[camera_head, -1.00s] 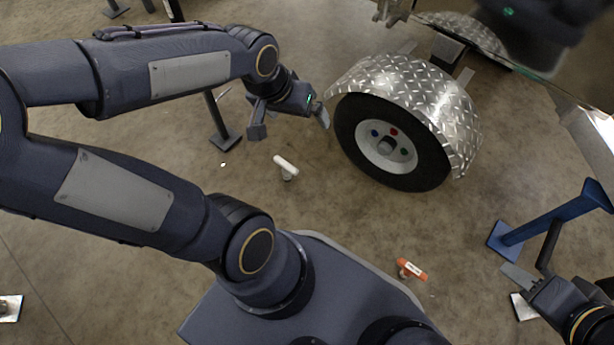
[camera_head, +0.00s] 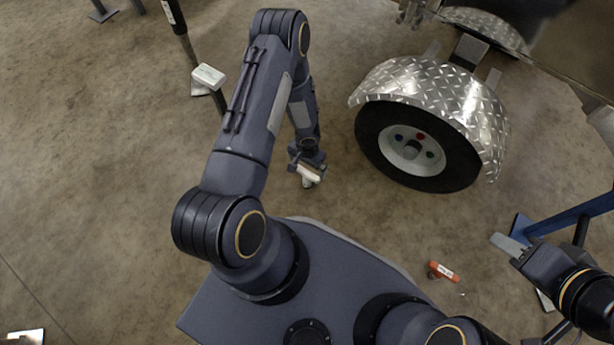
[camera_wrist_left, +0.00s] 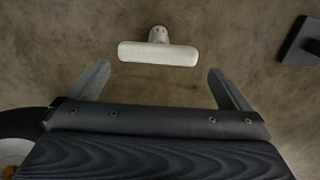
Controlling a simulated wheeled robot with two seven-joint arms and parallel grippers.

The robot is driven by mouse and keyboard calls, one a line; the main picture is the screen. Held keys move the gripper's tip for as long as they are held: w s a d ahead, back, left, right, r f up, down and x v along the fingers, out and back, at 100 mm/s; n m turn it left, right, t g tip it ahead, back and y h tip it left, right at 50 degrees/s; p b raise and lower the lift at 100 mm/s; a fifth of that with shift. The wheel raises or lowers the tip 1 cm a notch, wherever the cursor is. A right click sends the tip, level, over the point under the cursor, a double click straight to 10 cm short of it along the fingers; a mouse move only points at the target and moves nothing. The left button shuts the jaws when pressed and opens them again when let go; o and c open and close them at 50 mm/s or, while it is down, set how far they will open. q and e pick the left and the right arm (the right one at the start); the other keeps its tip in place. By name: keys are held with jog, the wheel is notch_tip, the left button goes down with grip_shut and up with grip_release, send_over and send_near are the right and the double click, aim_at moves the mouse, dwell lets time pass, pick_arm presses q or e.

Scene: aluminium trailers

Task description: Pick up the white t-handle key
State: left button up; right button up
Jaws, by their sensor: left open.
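The white t-handle key (camera_head: 309,175) stands on the floor left of the wheel, partly hidden by my left gripper (camera_head: 306,165) in the head view. In the left wrist view the white t-handle key (camera_wrist_left: 158,53) lies crosswise just beyond the fingertips, its stem end showing behind the bar. My left gripper (camera_wrist_left: 160,72) is open and empty, one finger toward each end of the bar, and no contact shows. My right gripper (camera_head: 508,246) is at the right edge, away from the key; its jaw opening is unclear.
A wheel (camera_head: 443,170) under a diamond-plate fender (camera_head: 440,88) stands right of my left gripper. A blue stand (camera_head: 570,216) is at the right. Floor between is clear.

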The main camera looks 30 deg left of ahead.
aim_at(307, 173)
pick_arm(q)
notch_tip(307, 173, down, 8)
jog(key=b, duration=0.3)
jog(key=shift+s+d+r+b, duration=0.1)
jog(key=shift+s+r+b, duration=0.1)
jog(key=shift+b, duration=0.2)
jog(key=c, duration=1)
jog(key=shift+r, duration=0.1)
jog(key=shift+c, duration=0.2)
